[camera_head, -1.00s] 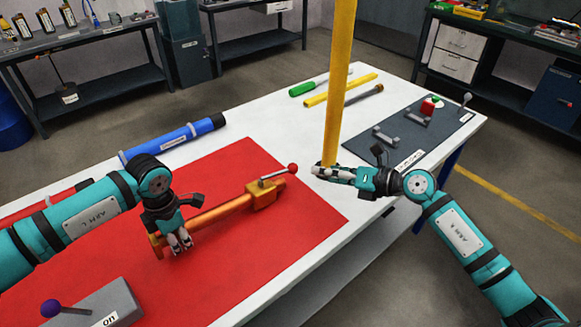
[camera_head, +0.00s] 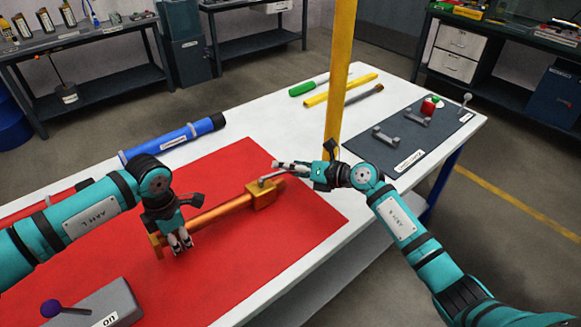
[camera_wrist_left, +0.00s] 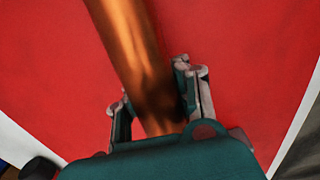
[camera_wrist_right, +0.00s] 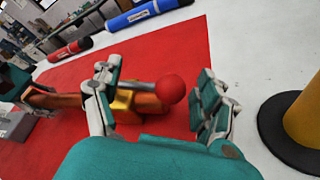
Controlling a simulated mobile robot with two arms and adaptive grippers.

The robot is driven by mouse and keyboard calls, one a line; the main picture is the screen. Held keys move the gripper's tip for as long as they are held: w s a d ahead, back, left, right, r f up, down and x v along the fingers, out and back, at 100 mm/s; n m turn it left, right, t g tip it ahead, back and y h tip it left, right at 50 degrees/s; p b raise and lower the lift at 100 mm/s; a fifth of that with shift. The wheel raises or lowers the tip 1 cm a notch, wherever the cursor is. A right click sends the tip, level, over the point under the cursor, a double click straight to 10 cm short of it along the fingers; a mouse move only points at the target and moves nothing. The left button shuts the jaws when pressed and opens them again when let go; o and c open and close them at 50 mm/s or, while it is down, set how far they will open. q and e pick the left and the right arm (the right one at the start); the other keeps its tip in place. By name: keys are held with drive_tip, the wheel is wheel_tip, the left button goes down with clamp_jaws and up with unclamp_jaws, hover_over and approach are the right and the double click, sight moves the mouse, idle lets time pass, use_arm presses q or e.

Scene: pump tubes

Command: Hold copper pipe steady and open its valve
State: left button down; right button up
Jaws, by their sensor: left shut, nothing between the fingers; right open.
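The copper pipe (camera_head: 225,211) lies on the red mat (camera_head: 290,225), with its orange valve body (camera_head: 263,194) at the far right end. The grey valve lever (camera_head: 271,177) ends in a red ball (camera_wrist_right: 171,88), hidden behind the right gripper in the head view. My left gripper (camera_head: 181,241) is shut low at the pipe's near left end. In the left wrist view the pipe (camera_wrist_left: 130,50) runs down between its fingers; I cannot tell whether they touch it. My right gripper (camera_head: 280,165) is open at the lever, with the ball between its fingers in the right wrist view.
A yellow post (camera_head: 340,80) on a dark round base (camera_wrist_right: 285,135) stands close beside the right gripper. A blue tube (camera_head: 175,139) lies behind the mat. A grey block (camera_head: 105,303) with a purple-knobbed lever sits front left. A dark panel (camera_head: 440,138) with brackets lies at right.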

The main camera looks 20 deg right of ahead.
drive_tip(key=shift+a, duration=0.15)
clamp_jaws()
idle(0.4)
drive_tip(key=shift+w+a+f+n+g+y, duration=0.2)
drive_tip(key=shift+n+g+y, duration=0.1)
drive_tip(key=shift+n+y, duration=0.15)
idle(0.9)
unclamp_jaws()
drive_tip(key=shift+d+r, duration=0.15)
drive_tip(key=shift+d, duration=0.1)
drive_tip(key=shift+d, duration=0.1)
